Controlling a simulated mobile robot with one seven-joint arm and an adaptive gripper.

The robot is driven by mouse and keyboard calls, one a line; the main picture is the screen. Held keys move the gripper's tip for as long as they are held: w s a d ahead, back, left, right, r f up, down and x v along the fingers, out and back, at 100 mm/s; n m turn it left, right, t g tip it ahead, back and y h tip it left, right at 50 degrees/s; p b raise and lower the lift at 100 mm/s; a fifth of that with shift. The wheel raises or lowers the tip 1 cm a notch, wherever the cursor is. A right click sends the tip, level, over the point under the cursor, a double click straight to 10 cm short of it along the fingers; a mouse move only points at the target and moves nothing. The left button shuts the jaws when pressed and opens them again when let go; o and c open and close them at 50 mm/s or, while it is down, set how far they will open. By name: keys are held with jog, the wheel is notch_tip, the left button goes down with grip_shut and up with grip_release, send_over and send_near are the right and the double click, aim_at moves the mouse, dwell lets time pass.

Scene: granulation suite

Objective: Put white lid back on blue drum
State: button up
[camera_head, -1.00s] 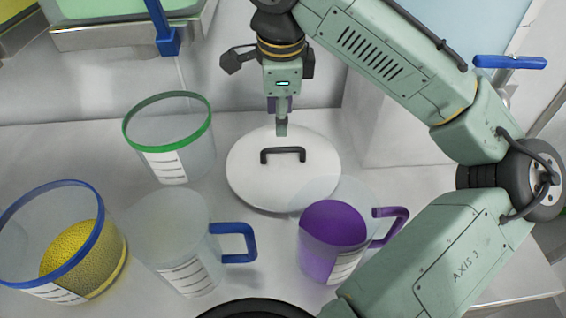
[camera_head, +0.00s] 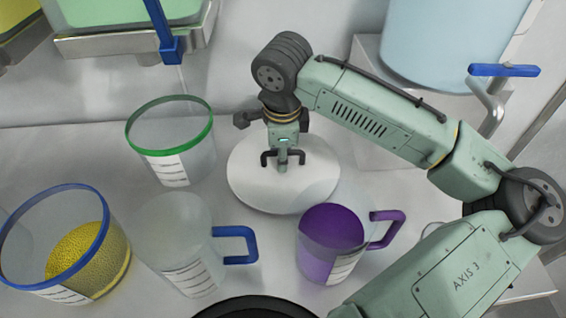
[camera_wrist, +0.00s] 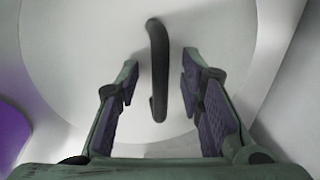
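The white round lid (camera_head: 250,185) lies flat on the worktop, with a dark bar handle (camera_head: 267,158) standing on its top. In the wrist view the lid (camera_wrist: 85,50) fills most of the picture and the handle (camera_wrist: 158,65) runs between the fingers. My gripper (camera_head: 283,165) points down over the lid at the handle. In the wrist view the gripper (camera_wrist: 160,85) is open, with a finger on each side of the handle and gaps visible. A large pale blue drum (camera_head: 455,40) stands at the back right; its top is out of view.
A purple-filled jug (camera_head: 330,245) stands close to the lid's near right. A clear jug with blue handle (camera_head: 180,240), a green-rimmed container (camera_head: 170,135) and a blue-rimmed container with yellow granules (camera_head: 75,245) stand left. A blue lever (camera_head: 505,70) sticks out at the right.

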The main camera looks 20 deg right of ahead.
grip_shut()
dwell(0.4)
dwell(0.4)
